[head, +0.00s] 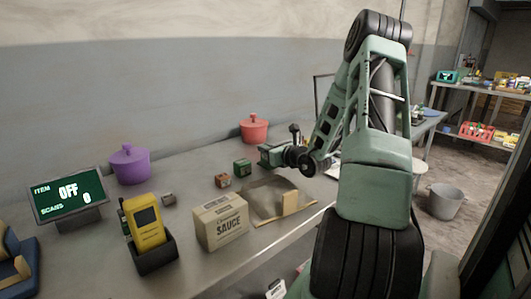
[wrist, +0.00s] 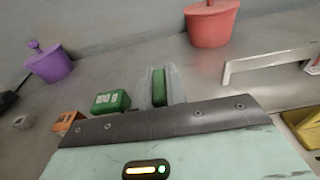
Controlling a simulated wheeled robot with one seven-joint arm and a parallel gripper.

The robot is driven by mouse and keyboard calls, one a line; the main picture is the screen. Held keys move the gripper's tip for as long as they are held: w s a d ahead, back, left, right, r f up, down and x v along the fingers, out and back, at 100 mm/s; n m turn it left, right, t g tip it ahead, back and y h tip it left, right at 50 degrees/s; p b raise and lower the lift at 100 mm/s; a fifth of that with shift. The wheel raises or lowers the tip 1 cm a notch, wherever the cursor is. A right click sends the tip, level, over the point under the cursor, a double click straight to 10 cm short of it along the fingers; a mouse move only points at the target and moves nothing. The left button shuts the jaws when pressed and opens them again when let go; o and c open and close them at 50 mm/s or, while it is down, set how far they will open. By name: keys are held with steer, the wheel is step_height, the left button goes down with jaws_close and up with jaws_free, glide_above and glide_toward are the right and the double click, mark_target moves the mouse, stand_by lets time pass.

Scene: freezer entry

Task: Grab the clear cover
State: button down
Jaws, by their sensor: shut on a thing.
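My gripper (head: 268,155) is low over the metal table, in front of the wall. In the wrist view its two grey fingers (wrist: 158,88) are closed on a narrow green thing (wrist: 159,88), mostly hidden between them. A flat, see-through brownish piece (head: 262,202) lies on the table near the front edge, with a tan block (head: 290,202) at it; I cannot tell whether this is the clear cover. My gripper is behind it and apart from it. A small green box (head: 242,167) stands left of my gripper, and shows in the wrist view (wrist: 110,102).
A red pot (head: 254,128) stands behind my gripper and a purple pot (head: 130,164) farther left. A small orange-brown box (head: 222,181), a sauce carton (head: 220,222), a yellow scanner (head: 146,226) and a display (head: 68,194) stand on the left. Bare table lies between the pots.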

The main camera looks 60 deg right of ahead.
steer(key=shift+f, duration=0.5)
steer(key=shift+f, duration=0.1)
steer(key=c, duration=1.4)
jaws_free()
